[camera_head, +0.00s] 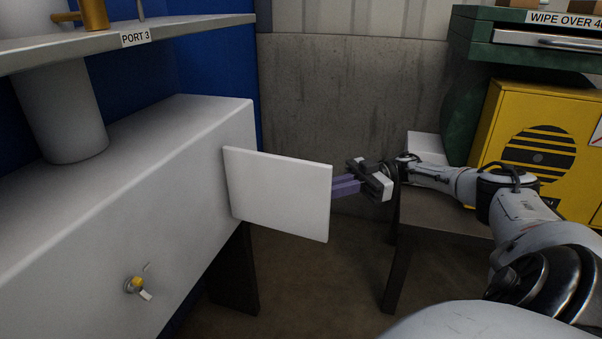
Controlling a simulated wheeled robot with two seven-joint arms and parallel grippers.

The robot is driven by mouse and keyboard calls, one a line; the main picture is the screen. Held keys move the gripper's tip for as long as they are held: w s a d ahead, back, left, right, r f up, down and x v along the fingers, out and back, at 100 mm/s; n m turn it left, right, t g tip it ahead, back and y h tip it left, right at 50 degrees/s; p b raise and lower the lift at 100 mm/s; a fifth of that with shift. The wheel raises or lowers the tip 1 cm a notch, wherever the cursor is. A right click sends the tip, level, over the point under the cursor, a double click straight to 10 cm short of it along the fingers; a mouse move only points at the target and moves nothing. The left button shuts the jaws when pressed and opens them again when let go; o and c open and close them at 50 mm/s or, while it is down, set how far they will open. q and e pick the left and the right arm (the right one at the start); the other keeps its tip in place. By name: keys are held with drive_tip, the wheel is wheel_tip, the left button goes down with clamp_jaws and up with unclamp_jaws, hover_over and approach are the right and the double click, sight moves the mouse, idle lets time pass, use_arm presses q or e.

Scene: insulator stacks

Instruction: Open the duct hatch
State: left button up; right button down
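The white duct (95,215) is a long box on the left. A flat white hatch panel (278,193) stands out from its right end, angled away from the duct's face. My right gripper (338,188), with purple fingers, reaches in from the right to the panel's right edge. Its fingers lie close together and look shut. Their tips are hidden at or behind that edge, so I cannot tell whether they touch it. My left gripper is not in view.
A small yellow and metal knob (136,285) sits on the duct's front face. A shelf labelled PORT 3 (136,37) overhangs the duct. A dark table (440,212), a yellow cabinet (540,140) and a green drawer unit (480,53) stand at right. Floor between is clear.

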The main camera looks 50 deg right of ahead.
drive_tip(key=shift+w+a+r, duration=0.15)
drive_tip(key=shift+w, duration=0.05)
drive_tip(key=c, duration=1.9)
unclamp_jaws()
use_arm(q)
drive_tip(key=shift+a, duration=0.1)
use_arm(e)
drive_tip(key=shift+o, duration=0.3)
drive_tip(key=shift+s, duration=0.15)
